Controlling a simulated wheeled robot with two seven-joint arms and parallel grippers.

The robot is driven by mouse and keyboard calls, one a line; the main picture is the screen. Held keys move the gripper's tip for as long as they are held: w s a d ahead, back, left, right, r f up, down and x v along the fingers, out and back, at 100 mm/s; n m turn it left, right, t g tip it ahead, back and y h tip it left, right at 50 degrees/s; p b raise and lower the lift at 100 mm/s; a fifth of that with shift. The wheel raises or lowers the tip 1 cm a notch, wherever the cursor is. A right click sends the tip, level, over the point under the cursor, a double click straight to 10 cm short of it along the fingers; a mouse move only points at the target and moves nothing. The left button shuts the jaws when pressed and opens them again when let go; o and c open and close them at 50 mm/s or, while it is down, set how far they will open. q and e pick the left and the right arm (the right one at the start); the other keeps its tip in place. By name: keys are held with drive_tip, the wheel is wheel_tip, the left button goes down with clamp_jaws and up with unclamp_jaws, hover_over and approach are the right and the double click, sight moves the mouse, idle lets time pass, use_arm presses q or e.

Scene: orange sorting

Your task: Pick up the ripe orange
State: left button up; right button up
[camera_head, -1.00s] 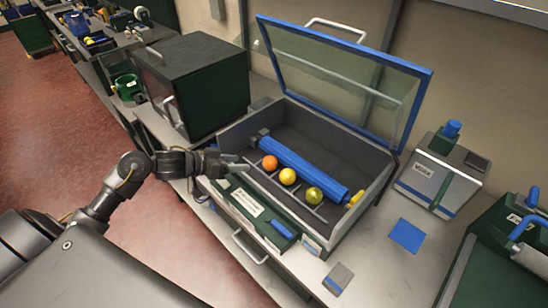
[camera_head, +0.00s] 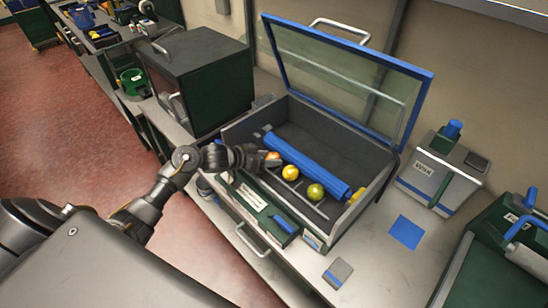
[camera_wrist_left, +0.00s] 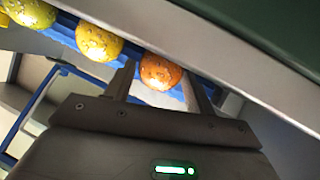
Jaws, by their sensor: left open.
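The ripe orange (camera_head: 273,156) is the orange-coloured fruit at the left end of a row in the open box; my gripper partly hides it in the head view. In the left wrist view the orange (camera_wrist_left: 160,72) sits between the two fingers. My left gripper (camera_head: 268,160) is open, its fingers on either side of the fruit; whether they touch it I cannot tell. A yellow fruit (camera_head: 290,172) and a greenish fruit (camera_head: 315,191) lie to its right, and both also show in the wrist view. My right gripper is not in view.
The fruits lie beside a blue roller (camera_head: 308,167) inside the grey box (camera_head: 342,235), whose clear blue-framed lid (camera_head: 340,85) stands open behind. A dark cabinet (camera_head: 205,80) stands left. A grey device (camera_head: 440,175) and blue square (camera_head: 406,232) are at right.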

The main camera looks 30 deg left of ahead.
sight(269, 156)
use_arm(q)
drive_tip(key=shift+w+d+f, duration=0.15)
drive_tip(key=shift+w+f, duration=0.05)
drive_tip(key=shift+c, duration=0.2)
drive_tip(key=c, duration=0.6)
wheel_tip(269, 156, up, 9)
drive_tip(key=shift+r, duration=0.55)
